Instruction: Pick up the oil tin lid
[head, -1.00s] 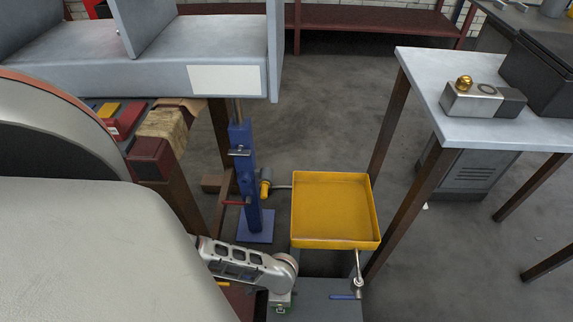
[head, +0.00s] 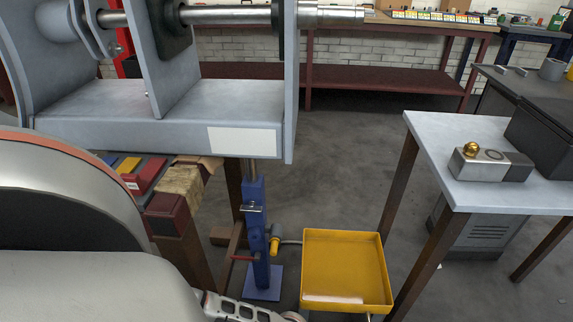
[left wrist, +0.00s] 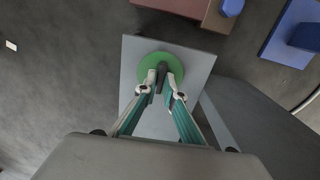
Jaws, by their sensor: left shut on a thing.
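The green round lid (left wrist: 158,58) with a dark upright knob is in the left wrist view. My left gripper (left wrist: 161,82) is shut on the knob, one finger on each side. A grey flat rectangular surface (left wrist: 135,48) lies below the lid. I cannot tell whether the lid touches it or is above it. The tin itself cannot be made out. In the head view only part of my left arm shows at the bottom edge; its gripper is out of that picture. My right gripper is in neither view.
A yellow tray (head: 345,265) stands right of a blue post (head: 256,235). A grey table (head: 425,135) at the right bears a metal block with a brass knob (head: 471,149). A large grey machine frame (head: 170,105) fills the upper left. Open floor lies behind the tray.

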